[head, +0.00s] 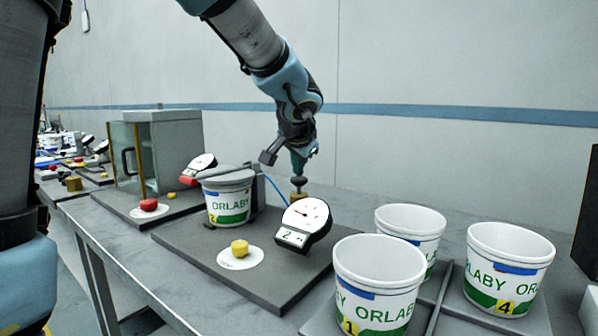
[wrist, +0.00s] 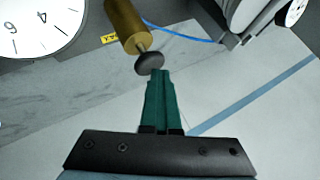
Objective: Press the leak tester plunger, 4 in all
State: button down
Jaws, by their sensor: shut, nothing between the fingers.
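The leak tester plunger is a dark round knob (head: 299,181) on a short stem above a brass cylinder (head: 299,195), at the back of the tester's dark base plate (head: 185,232). My gripper (head: 299,171) has green fingers, pointing down just above the knob. In the wrist view its shut, empty fingertips (wrist: 159,72) are right at the knob; I cannot tell whether they touch it. A round white dial (head: 307,213) has a small display (head: 292,237) reading 2.
A white ORLABY tub (head: 229,205) sits in the tester under a bar. A yellow button (head: 239,247) is in front. Several tubs, one (head: 378,270) nearest, stand at right. A glass-fronted cabinet (head: 172,150) stands at left. A blue hose (head: 275,188) runs near the plunger.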

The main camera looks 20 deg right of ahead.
aim_at(298, 179)
jog(key=shift+f+b, duration=0.6)
jog(key=shift+f, duration=0.05)
dwell(0.4)
dwell(0.4)
jog(key=shift+r+p, duration=1.7)
jog(key=shift+r, duration=0.65)
notch_tip(298, 179, up, 5)
jog(key=p, duration=0.3)
jog(key=shift+p, duration=0.4)
dwell(1.1)
